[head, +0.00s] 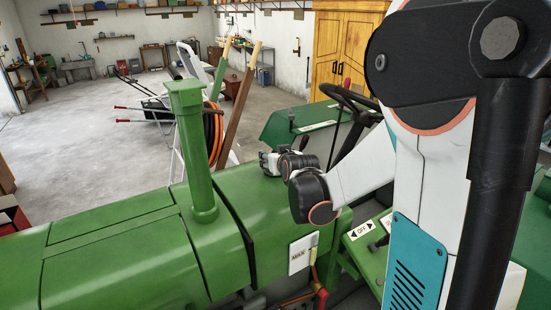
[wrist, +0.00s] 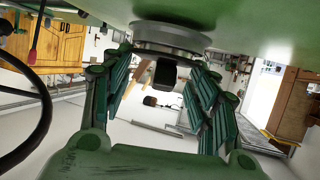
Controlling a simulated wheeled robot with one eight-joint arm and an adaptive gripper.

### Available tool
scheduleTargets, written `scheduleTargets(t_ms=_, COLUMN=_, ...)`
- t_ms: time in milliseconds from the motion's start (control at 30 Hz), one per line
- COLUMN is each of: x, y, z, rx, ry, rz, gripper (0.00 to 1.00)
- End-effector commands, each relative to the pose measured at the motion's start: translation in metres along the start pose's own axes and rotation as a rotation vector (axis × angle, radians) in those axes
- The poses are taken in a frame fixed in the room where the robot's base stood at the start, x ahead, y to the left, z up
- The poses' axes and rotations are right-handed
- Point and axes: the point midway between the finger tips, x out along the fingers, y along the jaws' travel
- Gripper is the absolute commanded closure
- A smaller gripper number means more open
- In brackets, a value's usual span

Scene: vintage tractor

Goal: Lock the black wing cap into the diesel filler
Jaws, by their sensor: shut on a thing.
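My gripper (head: 270,161) is low over the rear part of the green tractor bonnet (head: 110,262) in the head view. In the wrist view its two dark green fingers (wrist: 163,88) are on either side of the black wing cap (wrist: 166,75) and shut on it. The wrist picture is upside down, with the bonnet along its top. The grey round collar of the diesel filler (wrist: 172,38) is right at the cap, on the bonnet side. I cannot tell how deep the cap sits or how its wings are turned. In the head view the gripper hides cap and filler.
A green exhaust stack (head: 187,150) rises from the bonnet left of my gripper. The black steering wheel (head: 350,103) is to the right, close to my arm. A white MAX plate (head: 301,253) is on the bonnet side. Open floor (head: 75,135) lies beyond the tractor.

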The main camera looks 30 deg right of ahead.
Motion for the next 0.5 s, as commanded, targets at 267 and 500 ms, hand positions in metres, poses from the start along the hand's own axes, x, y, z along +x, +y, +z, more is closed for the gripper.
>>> scheduleTargets(t_ms=267, x=0.0000, y=0.0016, z=0.0027, rx=-0.031, ry=-0.005, rz=-0.084, gripper=1.00)
scheduleTargets(t_ms=500, x=-0.0007, y=-0.0001, z=0.0017, rx=-0.049, ry=-0.001, rz=-0.121, gripper=1.00)
